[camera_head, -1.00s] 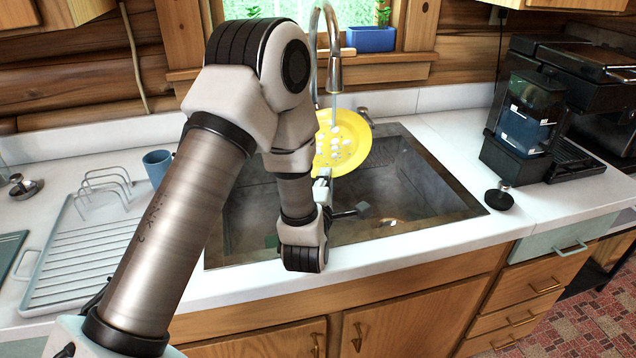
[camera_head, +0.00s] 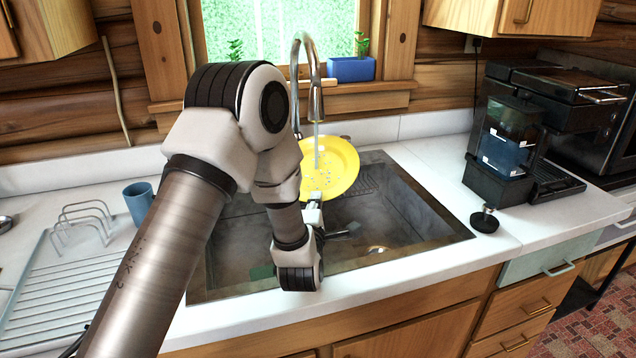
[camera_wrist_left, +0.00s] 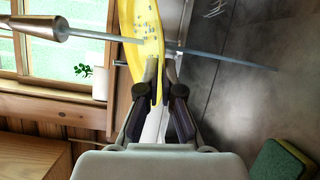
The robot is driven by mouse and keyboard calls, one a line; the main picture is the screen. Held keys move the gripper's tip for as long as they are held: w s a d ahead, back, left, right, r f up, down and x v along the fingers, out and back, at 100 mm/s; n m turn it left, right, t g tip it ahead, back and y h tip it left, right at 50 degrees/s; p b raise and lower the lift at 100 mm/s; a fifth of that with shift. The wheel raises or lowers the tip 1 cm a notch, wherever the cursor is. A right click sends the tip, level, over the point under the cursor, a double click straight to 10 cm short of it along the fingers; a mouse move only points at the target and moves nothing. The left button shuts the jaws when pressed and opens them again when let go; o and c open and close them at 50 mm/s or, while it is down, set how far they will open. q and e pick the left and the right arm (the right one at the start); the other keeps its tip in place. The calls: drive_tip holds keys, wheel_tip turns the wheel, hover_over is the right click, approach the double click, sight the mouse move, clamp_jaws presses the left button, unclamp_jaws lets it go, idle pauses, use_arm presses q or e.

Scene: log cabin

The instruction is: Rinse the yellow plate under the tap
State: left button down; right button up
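The yellow plate (camera_head: 342,165) is tilted over the sink, under the curved metal tap (camera_head: 316,98). A thin stream of water runs from the tap onto its face, where several small pale spots show. My left gripper (camera_head: 315,203) holds the plate's lower rim. In the left wrist view, its two fingers (camera_wrist_left: 160,80) close on the edge of the plate (camera_wrist_left: 146,20), and the tap (camera_wrist_left: 45,27) pours from the left. Water also trails off beyond the plate there. My right gripper is in neither view.
The dark sink basin (camera_head: 415,215) lies below. A sponge (camera_wrist_left: 284,160) lies in it. On the left are a blue mug (camera_head: 138,203) and a drying rack (camera_head: 50,290); on the right a coffee machine (camera_head: 505,150). A blue planter (camera_head: 350,69) stands on the sill.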

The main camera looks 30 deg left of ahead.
use_arm(q)
drive_tip(key=s+d+b, duration=0.1)
drive_tip(key=s+b, duration=0.1)
drive_tip(key=s, duration=0.5)
drive_tip(key=shift+s, duration=0.3)
drive_tip(key=shift+d, duration=0.1)
idle(1.0)
drive_tip(key=s+r+p, duration=0.4)
drive_tip(key=s+p, duration=0.1)
drive_tip(key=p, duration=0.5)
drive_tip(key=shift+d, duration=0.4)
drive_tip(key=shift+w, duration=0.1)
